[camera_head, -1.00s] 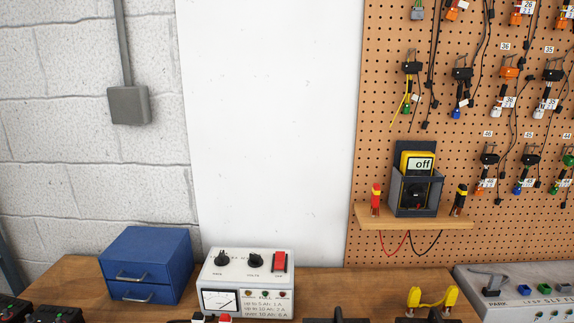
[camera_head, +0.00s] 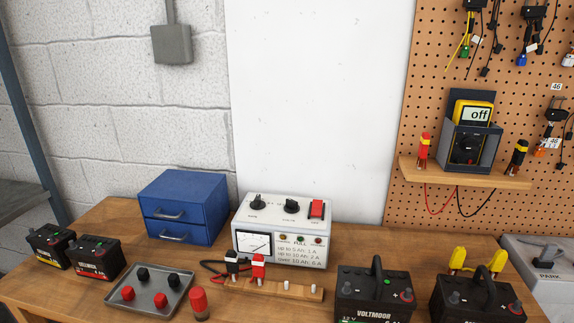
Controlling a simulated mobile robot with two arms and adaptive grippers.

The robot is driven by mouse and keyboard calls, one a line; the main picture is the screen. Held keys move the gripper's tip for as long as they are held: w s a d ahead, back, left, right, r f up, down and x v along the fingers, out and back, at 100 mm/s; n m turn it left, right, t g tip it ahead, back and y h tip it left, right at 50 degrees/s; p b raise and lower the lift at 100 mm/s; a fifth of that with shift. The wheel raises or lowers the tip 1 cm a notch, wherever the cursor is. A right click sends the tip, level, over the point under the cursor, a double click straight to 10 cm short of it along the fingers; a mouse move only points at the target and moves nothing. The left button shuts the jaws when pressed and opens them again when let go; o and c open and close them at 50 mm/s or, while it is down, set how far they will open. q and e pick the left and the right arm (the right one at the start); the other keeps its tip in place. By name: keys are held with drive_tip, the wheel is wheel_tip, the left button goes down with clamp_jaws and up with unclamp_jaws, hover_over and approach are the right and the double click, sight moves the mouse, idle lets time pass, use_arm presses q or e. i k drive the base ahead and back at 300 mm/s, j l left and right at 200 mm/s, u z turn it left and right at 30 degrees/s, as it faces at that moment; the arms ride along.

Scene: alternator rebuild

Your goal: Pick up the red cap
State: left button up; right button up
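A grey metal tray (camera_head: 182,293) lies at the front left of the wooden bench. A small upright bottle with a red top (camera_head: 198,299) stands on the bench just right of the tray. Which red piece is the task's cap I cannot tell. Neither of my grippers is in view.
Two small black batteries (camera_head: 96,256) (camera_head: 50,245) stand left of the tray. Behind are a blue drawer box (camera_head: 183,207) and a white charger (camera_head: 283,229).

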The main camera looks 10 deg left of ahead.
sight(160, 300)
drive_tip(key=j+u, duration=0.15)
drive_tip(key=u, duration=0.3)
drive_tip(key=k+j+u, duration=0.1)
drive_tip(key=u, duration=0.4)
